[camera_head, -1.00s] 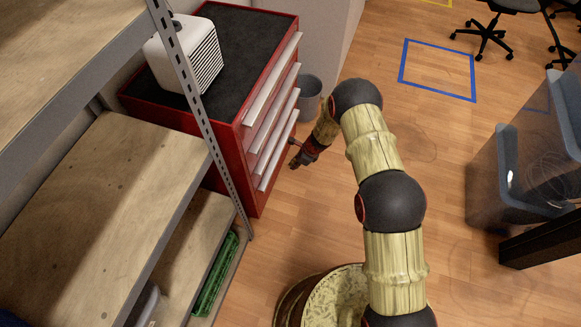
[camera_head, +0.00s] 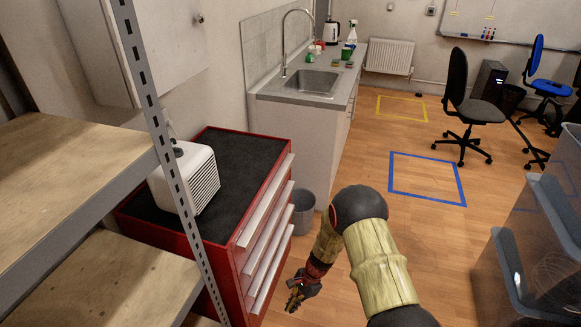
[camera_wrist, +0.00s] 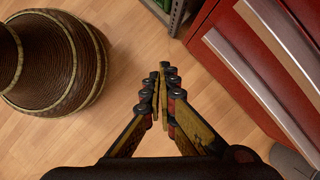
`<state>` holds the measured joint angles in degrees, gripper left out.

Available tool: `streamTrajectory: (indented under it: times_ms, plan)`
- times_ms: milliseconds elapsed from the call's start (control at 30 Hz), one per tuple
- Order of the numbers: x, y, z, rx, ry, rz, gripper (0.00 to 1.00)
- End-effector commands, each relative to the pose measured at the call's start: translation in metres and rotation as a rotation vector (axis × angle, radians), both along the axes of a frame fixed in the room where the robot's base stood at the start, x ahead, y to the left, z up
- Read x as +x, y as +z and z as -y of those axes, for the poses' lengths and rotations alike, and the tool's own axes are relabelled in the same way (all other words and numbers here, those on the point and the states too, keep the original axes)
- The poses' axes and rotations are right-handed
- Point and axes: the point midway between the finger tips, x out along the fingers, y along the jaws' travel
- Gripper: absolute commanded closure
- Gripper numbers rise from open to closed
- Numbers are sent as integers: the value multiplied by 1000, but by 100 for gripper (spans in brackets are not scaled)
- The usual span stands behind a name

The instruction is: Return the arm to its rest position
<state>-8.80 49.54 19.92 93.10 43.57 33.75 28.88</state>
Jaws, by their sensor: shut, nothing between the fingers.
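My arm shows in the head view, bent at a dark round joint, with the forearm pointing down and to the left. My gripper (camera_head: 297,292) hangs low in front of the red drawer cabinet (camera_head: 232,258), apart from it. In the wrist view my gripper (camera_wrist: 161,88) has its fingers together with nothing between them, above the wooden floor (camera_wrist: 130,75). The cabinet's red drawer fronts (camera_wrist: 229,42) with silver handles fill the upper right of the wrist view.
A metal shelf unit (camera_head: 150,105) stands at left. A white boxy device (camera_head: 187,178) sits on the cabinet. A grey bin (camera_head: 302,211) is beside the cabinet, clear plastic boxes (camera_head: 510,265) at right. A sink counter (camera_head: 310,85) and office chair (camera_head: 468,100) stand behind. Central floor is free.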

Motion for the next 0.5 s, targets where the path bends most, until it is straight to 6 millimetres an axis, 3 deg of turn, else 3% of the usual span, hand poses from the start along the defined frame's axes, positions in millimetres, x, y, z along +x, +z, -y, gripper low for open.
streamTrajectory:
  times_ms: [267, 500]
  plan:
    - [-29, 117, 25, 29, 356, 92, 100]
    - [-63, 222, 58, 15, 632, 191, 100]
